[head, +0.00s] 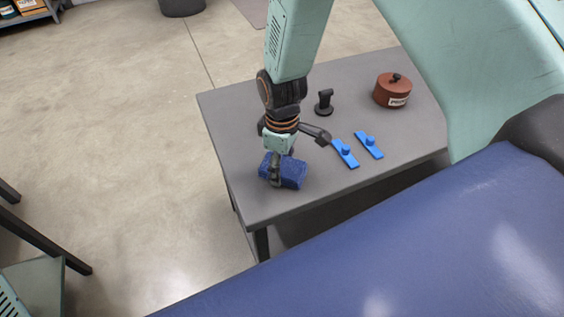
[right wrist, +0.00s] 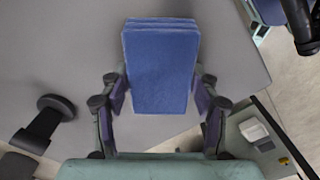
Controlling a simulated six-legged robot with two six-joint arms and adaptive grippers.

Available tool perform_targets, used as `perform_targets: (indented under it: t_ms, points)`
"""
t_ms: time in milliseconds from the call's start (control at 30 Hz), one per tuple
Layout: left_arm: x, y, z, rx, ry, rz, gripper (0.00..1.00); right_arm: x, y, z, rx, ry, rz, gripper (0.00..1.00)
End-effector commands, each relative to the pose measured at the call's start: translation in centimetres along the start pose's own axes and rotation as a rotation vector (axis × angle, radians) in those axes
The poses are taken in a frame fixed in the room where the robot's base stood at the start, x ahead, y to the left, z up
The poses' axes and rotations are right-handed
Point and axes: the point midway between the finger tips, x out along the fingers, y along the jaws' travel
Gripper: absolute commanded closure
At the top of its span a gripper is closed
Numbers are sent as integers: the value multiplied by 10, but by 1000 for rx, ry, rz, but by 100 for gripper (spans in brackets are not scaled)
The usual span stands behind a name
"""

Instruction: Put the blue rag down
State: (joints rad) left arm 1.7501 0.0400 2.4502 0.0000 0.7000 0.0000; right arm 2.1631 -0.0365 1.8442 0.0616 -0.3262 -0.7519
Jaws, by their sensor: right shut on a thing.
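The blue rag (head: 290,173) is a folded, block-like bundle at the near left part of the grey table (head: 240,115). My right gripper (head: 275,167) comes down over it from above and is shut on it. In the right wrist view the rag (right wrist: 160,65) sits between the two fingers, with its far end sticking out past them. The rag is low over the tabletop; I cannot tell whether its underside touches. My left gripper is not in view.
Two blue plates with knobs (head: 344,153) (head: 369,145) lie right of the rag. A black stand (head: 325,101) and a brown lidded pot (head: 392,91) stand farther back. The table's left and near edges are close to the rag. A dark bin (head: 182,6) stands on the floor behind.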

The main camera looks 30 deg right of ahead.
Motion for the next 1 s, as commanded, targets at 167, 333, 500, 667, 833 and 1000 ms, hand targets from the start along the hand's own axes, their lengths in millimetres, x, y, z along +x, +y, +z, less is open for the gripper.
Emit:
perform_targets:
  t_ms: [167,333,500,667,833,1000]
  points:
    - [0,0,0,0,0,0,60,0,0,0,0,0,0,26]
    - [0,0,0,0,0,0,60,0,0,0,0,1,0,16]
    - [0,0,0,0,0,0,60,0,0,0,0,1,0,16]
    - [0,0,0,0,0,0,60,-4,0,0,0,2,2,16]
    - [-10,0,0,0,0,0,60,-30,1,-1,0,3,3,16]
    - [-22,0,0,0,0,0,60,-67,1,-1,0,4,4,16]
